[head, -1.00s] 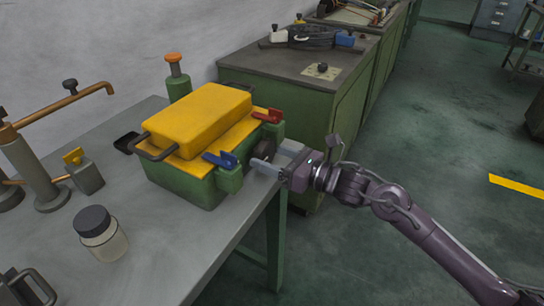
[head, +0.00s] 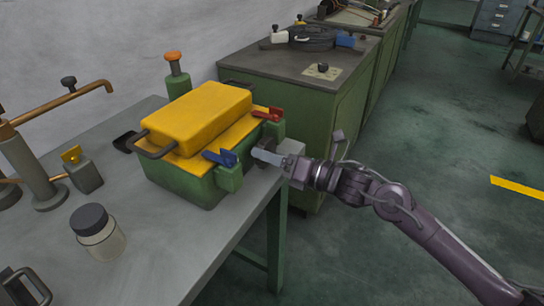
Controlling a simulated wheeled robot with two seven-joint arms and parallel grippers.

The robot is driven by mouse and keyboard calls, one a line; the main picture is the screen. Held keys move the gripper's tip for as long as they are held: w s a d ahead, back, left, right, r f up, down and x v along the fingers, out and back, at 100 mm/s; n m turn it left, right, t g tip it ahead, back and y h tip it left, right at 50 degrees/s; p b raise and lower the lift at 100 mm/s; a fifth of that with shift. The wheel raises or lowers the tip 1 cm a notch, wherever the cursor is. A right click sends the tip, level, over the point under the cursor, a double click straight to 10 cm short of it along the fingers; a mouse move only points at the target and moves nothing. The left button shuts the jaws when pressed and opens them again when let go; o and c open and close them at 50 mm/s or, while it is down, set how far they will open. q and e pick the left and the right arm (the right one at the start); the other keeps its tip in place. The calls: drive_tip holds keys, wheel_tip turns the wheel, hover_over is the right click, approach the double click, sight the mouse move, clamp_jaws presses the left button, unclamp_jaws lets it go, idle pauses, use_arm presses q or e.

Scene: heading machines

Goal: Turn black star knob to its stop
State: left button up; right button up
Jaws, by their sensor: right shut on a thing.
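The black star knob (head: 265,146) sits on the right-hand face of the green box (head: 188,187), between a red lever (head: 268,116) and a blue lever (head: 220,157). My right gripper (head: 266,156) comes in from the right and is shut on the knob. Its fingers hide part of the knob. The gripper is rolled so one finger faces the camera and mostly covers the other. My left gripper is not in the head view.
A yellow lid (head: 197,116) with dark handles tops the box. A jar (head: 98,232) and a small yellow-topped valve block (head: 82,170) stand on the grey bench (head: 175,255). A green cabinet (head: 338,105) stands behind my right gripper. The floor at right is open.

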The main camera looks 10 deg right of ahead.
drive_tip(key=shift+m, duration=0.6)
drive_tip(key=o, duration=1)
